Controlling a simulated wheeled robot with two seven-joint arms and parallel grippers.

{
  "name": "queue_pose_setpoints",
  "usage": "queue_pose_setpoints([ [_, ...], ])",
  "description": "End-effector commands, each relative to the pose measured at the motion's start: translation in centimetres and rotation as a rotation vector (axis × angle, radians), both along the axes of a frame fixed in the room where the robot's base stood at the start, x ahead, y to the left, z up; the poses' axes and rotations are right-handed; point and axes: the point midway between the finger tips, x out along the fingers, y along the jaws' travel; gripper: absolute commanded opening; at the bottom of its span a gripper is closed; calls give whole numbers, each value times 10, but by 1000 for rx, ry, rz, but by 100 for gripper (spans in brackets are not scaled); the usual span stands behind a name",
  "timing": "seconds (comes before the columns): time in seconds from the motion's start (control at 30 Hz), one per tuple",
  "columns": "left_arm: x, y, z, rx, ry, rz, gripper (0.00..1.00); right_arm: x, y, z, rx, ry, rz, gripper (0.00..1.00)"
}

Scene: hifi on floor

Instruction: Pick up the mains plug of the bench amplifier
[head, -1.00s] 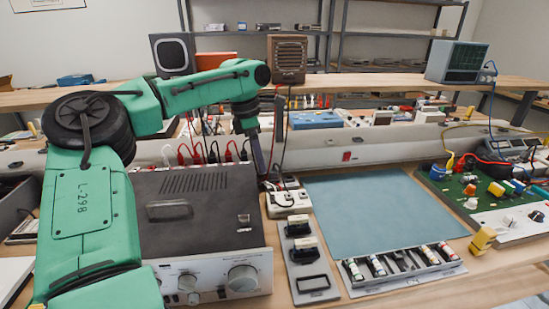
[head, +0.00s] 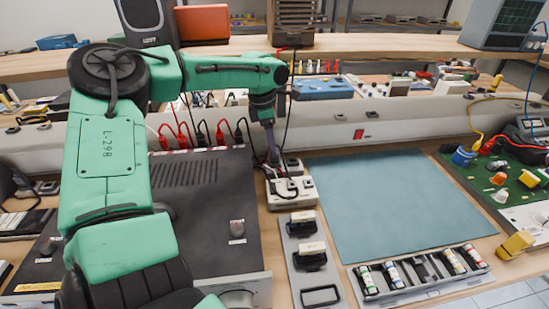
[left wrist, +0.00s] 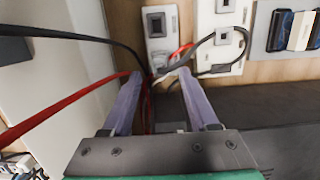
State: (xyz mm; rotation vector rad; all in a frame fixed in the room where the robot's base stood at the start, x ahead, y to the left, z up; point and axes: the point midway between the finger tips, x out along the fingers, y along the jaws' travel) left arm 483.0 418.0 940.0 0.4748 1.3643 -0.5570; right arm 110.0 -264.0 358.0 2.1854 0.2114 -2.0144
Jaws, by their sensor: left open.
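My left gripper (head: 272,152) is open and points down beside the pale power strip (head: 291,187), behind the amplifier's right rear corner. In the left wrist view the two fingers (left wrist: 161,85) stand apart, with red and dark cables passing between and just beyond them. The power strip with its sockets (left wrist: 228,22) shows beyond the fingertips. A dark cable loops over it. I cannot clearly pick out the mains plug among the cables; the fingers may partly hide it. The bench amplifier (head: 190,200) is a dark grey box, partly covered by my left arm. My right gripper is not in view.
A blue-grey mat (head: 400,205) lies clear to the right. A grey plate with black sockets (head: 312,265) and a tray of small bottles (head: 425,268) are in front. Red and black leads (head: 190,135) hang behind the amplifier. A green circuit board (head: 490,180) is far right.

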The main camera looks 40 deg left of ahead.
Motion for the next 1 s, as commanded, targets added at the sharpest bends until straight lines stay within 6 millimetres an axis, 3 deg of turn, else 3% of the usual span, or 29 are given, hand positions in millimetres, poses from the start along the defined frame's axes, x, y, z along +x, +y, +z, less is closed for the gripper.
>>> queue_pose_setpoints([
  [0.2,7,-4,-39,1,4,-1,60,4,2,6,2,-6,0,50],
  [0.47,9,-4,-46,1,-1,-1,60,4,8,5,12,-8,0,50],
  [0.6,9,-4,-46,1,-1,-1,6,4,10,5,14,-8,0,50],
  [0.63,9,-4,-46,1,-1,-1,0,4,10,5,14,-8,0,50],
  [1.0,9,-4,-43,1,-4,-1,0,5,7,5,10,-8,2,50],
])
